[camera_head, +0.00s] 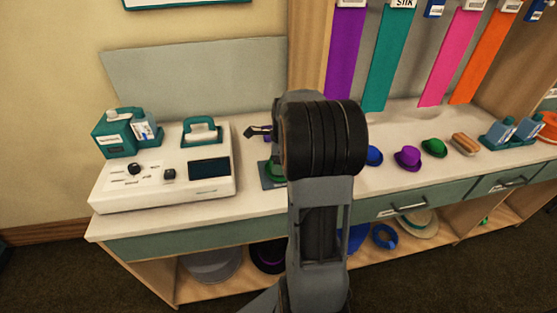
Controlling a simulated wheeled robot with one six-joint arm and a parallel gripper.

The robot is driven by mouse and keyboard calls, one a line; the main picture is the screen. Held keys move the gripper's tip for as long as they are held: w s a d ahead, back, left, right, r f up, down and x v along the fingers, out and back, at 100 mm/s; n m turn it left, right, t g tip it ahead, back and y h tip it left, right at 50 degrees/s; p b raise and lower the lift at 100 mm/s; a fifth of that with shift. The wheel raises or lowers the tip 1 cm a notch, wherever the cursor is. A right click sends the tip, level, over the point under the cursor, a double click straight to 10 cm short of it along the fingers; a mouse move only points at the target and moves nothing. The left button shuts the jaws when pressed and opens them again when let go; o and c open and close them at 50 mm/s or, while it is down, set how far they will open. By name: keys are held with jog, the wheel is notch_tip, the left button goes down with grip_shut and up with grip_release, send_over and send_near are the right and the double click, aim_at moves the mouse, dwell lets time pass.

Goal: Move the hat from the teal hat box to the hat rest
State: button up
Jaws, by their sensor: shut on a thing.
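My gripper (257,131) shows only in part, as a dark piece sticking out left of my arm's thick joint. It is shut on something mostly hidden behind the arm. A small purple patch, which looks like part of a hat (267,134), shows right beside it, above the counter. Below it, a green hat (274,171) sits on or in a dark teal square holder (268,183), partly covered by my arm. I cannot tell whether that holder is the teal hat box or the hat rest.
A white machine (110,190) with a dark screen stands left on the counter (255,205), beside a teal dispenser (113,137). Blue (374,156), purple (407,157) and green (434,147) small hats stand right of my arm. Ribbons hang behind; more hats lie on the shelf below.

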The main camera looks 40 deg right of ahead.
jog(key=o, duration=0.9)
jog(key=shift+o, duration=0.2)
jog(key=shift+r, duration=0.1)
notch_tip(320, 180, up, 14)
jog(key=s+d+p, duration=0.1)
jog(key=p, duration=0.1)
jog(key=shift+d+f, duration=0.15)
jog(key=shift+f, duration=0.05)
